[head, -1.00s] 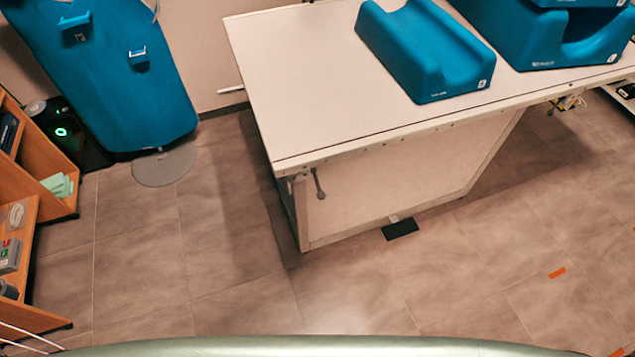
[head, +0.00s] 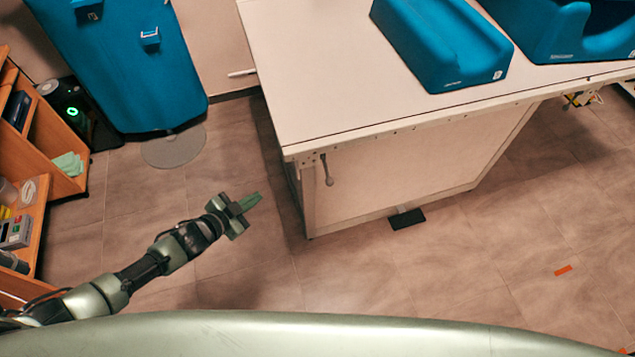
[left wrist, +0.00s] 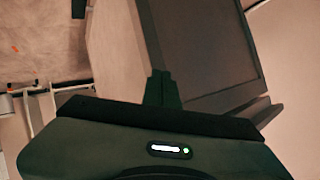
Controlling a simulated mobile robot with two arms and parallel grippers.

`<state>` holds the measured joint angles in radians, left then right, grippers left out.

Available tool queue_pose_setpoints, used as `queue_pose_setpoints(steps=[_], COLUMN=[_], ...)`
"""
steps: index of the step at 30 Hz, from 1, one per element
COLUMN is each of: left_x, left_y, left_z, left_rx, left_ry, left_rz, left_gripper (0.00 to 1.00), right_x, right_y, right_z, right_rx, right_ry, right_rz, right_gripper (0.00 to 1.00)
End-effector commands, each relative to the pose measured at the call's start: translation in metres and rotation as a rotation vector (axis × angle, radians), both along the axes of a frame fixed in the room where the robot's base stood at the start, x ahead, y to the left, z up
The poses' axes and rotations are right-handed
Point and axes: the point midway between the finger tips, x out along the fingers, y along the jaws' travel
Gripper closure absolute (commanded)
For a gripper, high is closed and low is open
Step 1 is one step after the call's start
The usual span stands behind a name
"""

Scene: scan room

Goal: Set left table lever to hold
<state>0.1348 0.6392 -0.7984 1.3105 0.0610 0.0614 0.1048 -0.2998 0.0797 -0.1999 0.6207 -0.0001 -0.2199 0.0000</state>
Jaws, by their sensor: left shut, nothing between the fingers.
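The white table (head: 290,75) stands in the middle of the head view. A small grey lever (head: 326,168) with a round knob hangs down below its near left corner. My left gripper (head: 255,199) is over the floor to the left of the lever, well apart from it, with its fingers together and empty. Its closed fingertips also show in the left wrist view (left wrist: 162,80). The lever cannot be made out in the left wrist view. My right gripper is not in view.
Blue padded blocks (head: 445,45) lie on the table. A tall blue board (head: 120,75) stands at the back left, and a wooden shelf (head: 62,180) at the left edge. A black pedal (head: 407,218) is on the floor. The left wrist view shows a large dark panel (left wrist: 205,50).

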Motion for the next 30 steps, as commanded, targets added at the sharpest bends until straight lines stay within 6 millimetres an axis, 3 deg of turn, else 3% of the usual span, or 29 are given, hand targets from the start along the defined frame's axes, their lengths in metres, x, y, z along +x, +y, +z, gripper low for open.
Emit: queue_pose_setpoints(steps=[1,3,6,10,17,30], left_x=[0.007,0.001,-0.022,-0.055,-0.084,-0.082], left_y=[-0.014,-0.035,-0.058,-0.073,-0.082,-0.087], left_z=[0.038,0.078,0.122,0.157,0.18,0.18], left_rx=[-0.007,-0.03,-0.064,-0.102,-0.137,-0.14], left_ry=[-0.065,-0.122,-0.167,-0.182,-0.179,-0.18], left_rz=[-0.095,-0.212,-0.354,-0.477,-0.557,-0.559], left_gripper=[1.0,1.0,1.0,1.0,1.0,1.0], right_x=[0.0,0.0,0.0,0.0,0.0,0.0], right_y=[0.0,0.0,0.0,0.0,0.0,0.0], right_z=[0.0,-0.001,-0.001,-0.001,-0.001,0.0], right_rx=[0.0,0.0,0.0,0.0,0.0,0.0], right_ry=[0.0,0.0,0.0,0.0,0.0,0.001], right_rz=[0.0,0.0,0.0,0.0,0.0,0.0], right_gripper=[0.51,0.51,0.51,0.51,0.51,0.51])
